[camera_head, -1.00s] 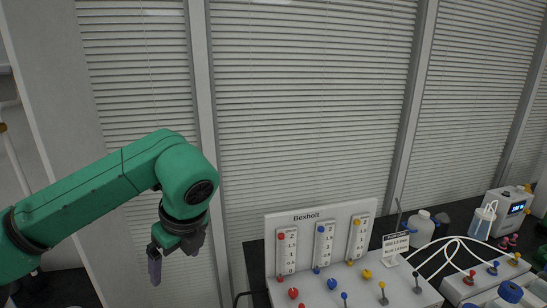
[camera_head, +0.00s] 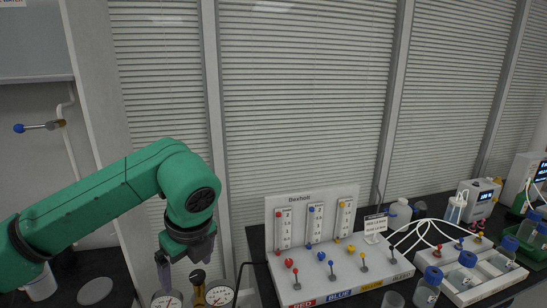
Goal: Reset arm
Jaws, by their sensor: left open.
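My left arm is green and comes in from the left. Its dark gripper (camera_head: 183,262) points down in front of the wall at the lower left, left of the white Bexholt panel. The jaws are open and I see nothing between them. The gripper is just above two round gauges in the picture; I cannot tell how far it is from them. My right gripper is not in view.
The gauges (camera_head: 219,295) stand near the bottom edge. The Bexholt panel (camera_head: 270,225) carries several coloured knobs and levers. Blue-capped bottles (camera_head: 428,288) and a pump device (camera_head: 479,199) are to the right. A white container (camera_head: 40,284) and a grey disc (camera_head: 95,291) are at lower left.

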